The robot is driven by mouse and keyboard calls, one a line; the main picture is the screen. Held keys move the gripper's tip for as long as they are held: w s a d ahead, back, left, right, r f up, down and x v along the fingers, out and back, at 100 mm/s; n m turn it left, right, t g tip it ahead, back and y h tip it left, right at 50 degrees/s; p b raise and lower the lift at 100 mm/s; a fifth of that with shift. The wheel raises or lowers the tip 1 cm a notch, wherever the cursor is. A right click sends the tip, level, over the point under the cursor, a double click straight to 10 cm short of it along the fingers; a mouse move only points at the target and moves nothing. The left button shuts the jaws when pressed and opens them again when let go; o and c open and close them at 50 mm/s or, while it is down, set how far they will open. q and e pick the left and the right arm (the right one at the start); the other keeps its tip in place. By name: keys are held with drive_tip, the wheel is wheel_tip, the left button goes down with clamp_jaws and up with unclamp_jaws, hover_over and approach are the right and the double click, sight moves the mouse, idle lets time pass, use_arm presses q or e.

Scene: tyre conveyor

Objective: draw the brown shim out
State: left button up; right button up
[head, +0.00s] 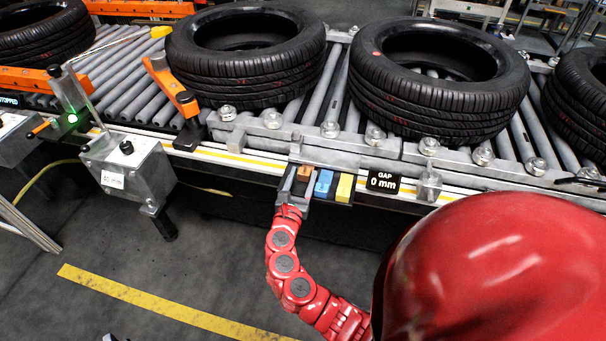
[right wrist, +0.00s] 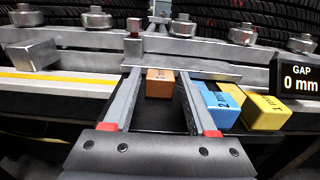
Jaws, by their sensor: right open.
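The brown shim (head: 304,172) sits at the left end of a small dark tray on the front edge of the conveyor. In the right wrist view the brown shim (right wrist: 159,83) lies between the two fingers of my right gripper (right wrist: 159,73), with a narrow gap showing on each side. My right gripper (head: 295,184) is open and reaches over the tray from the front; its fingers flank the shim without visibly closing on it. The shim's far end is hidden against the metal rail. My left gripper is not in view.
A blue shim (head: 324,182) and a yellow shim (head: 344,187) stand close to the right of my right gripper. A "GAP 0 mm" sign (head: 383,182) is beside them. Tyres (head: 440,85) lie on the rollers behind. A metal box (head: 128,165) stands left.

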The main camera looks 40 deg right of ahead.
drive_tip(key=shift+w+d, duration=0.25)
clamp_jaws()
idle(1.4)
